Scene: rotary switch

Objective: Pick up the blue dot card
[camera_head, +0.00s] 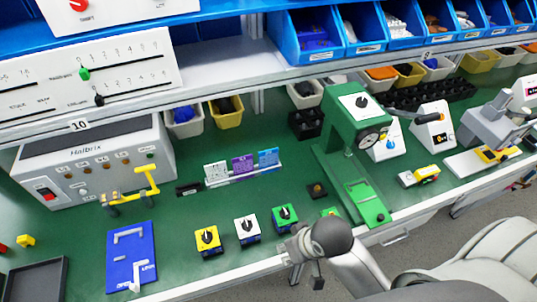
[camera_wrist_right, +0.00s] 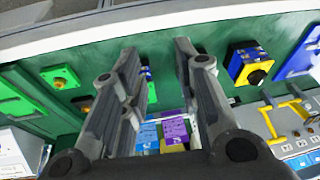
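The blue dot card (camera_head: 268,159) stands upright at the right end of a thin card rack (camera_head: 243,177) on the green bench. A purple card (camera_head: 243,166) and a white card (camera_head: 216,172) stand to its left in the same rack. In the right wrist view the blue card (camera_wrist_right: 147,136) and purple card (camera_wrist_right: 175,131) show beyond the fingers. My right gripper (camera_head: 299,262) is over the bench's front edge, apart from the cards. In the wrist view its fingers (camera_wrist_right: 156,55) are spread with nothing between them. My left gripper is not in view.
Yellow (camera_head: 208,240), white (camera_head: 247,229) and green (camera_head: 285,217) rotary switches sit between the rack and front edge. A green press (camera_head: 353,135) stands right of the rack. A grey Halbrix box (camera_head: 95,165) and blue panel (camera_head: 132,255) are left. A shelf overhangs behind.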

